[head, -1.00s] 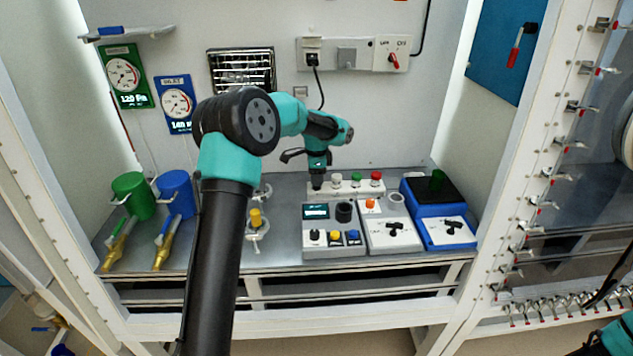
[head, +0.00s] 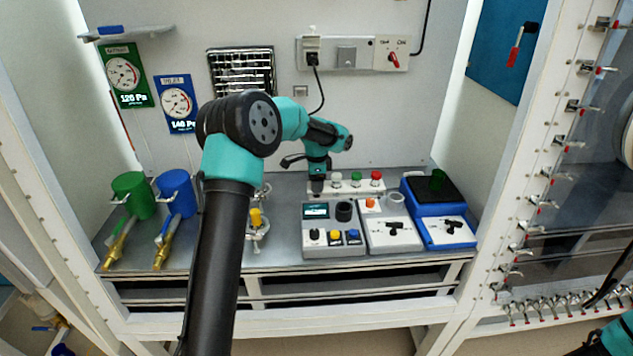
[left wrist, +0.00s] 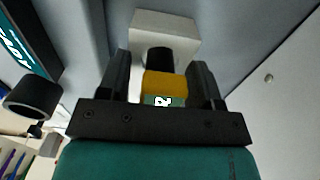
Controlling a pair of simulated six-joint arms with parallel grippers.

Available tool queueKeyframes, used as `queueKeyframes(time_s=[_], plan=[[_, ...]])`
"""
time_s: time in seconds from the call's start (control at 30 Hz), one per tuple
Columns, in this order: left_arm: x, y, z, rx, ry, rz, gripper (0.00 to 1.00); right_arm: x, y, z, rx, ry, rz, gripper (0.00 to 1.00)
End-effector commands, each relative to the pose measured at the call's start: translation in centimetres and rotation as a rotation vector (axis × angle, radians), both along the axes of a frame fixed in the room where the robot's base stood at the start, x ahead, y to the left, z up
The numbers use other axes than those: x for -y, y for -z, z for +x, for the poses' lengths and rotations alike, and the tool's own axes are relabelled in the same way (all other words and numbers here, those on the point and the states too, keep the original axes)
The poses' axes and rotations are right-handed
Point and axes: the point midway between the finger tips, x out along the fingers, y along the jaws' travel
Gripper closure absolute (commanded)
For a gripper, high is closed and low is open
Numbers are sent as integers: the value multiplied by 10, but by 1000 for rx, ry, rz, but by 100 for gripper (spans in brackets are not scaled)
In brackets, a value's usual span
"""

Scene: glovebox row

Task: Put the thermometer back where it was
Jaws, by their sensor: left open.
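My left gripper (head: 317,187) is low over the bench, at the left end of the white strip with round buttons. In the left wrist view its two dark fingers stand apart, one on each side of a yellow piece with a small green display, which looks like the thermometer (left wrist: 166,86). A gap shows on at least one side. A black part (left wrist: 160,58) runs from the yellow piece to a white block (left wrist: 165,28); whether it sits in the block I cannot tell. In the head view the gripper hides the thermometer. My right gripper is out of view.
The white button strip (head: 357,186) is right of the gripper. In front stand a grey unit with a display (head: 318,226), another grey unit (head: 395,237) and a blue unit (head: 450,233). Green (head: 133,193) and blue (head: 177,192) canisters stand left. A yellow-topped valve (head: 256,218) is beside my arm.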

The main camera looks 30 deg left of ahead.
Motion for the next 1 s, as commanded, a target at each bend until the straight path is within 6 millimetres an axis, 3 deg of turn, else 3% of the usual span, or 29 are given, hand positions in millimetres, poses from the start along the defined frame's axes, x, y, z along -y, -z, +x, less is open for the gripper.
queueKeyframes(time_s=[0.17,0.37,0.8,1.0], plan=[[0,-2,0,1,0,1,41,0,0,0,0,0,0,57],[0,-19,1,3,0,1,41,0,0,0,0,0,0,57],[0,-98,1,3,0,1,41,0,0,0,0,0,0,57],[0,-120,0,1,1,1,41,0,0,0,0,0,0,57]])
